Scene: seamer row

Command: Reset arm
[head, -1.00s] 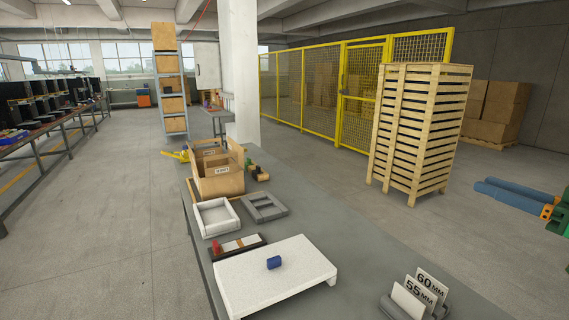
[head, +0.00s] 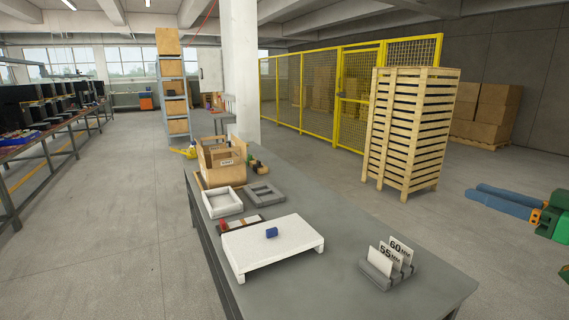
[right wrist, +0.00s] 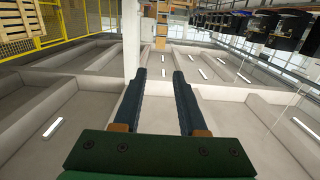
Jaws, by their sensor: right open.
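My right gripper (head: 476,193) is at the right edge of the head view, with blue fingers and a green and orange body. It is out to the right of the table, clear of everything on it. In the right wrist view its two dark fingers (right wrist: 159,75) stand apart with nothing between them. My left gripper is in neither view.
A slatted crate stack (head: 408,130) stands beyond. Floor right of the table is clear.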

